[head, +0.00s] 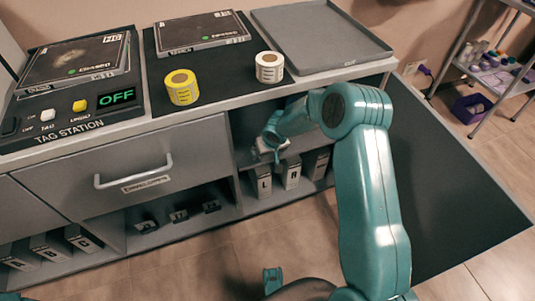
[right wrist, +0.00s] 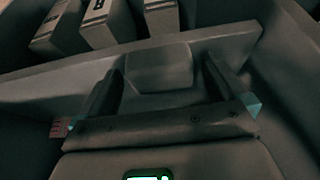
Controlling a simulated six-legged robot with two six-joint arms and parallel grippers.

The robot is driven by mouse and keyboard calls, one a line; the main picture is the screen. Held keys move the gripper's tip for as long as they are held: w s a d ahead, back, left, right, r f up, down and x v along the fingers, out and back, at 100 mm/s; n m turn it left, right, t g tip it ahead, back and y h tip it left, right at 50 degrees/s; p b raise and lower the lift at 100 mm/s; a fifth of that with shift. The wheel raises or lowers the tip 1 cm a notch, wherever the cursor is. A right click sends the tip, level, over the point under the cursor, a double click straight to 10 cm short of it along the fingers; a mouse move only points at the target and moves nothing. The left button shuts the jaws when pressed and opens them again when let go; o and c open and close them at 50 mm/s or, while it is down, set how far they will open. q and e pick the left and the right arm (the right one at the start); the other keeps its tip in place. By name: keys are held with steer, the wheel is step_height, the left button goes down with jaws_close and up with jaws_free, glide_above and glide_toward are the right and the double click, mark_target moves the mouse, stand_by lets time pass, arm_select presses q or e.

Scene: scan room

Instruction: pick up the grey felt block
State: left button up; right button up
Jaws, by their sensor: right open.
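A grey block (right wrist: 158,66), which looks like the grey felt block, sits on a grey shelf board in the right wrist view. My right gripper (right wrist: 164,68) is open, with one finger on each side of the block. Small gaps seem to show, and I cannot tell whether either finger touches it. In the head view my right gripper (head: 268,146) reaches into the upper part of the open cabinet compartment under the counter. The block is not clear there.
Boxes marked with letters (head: 291,172) stand on the shelf below the gripper. Above it, the counter holds a white roll (head: 269,67), a yellow roll (head: 182,87) and a grey tray (head: 318,38). The counter edge and compartment walls are close around my arm.

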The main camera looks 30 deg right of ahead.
steer(key=c, duration=1)
steer(key=shift+c, duration=0.3)
steer(key=shift+r, duration=0.1)
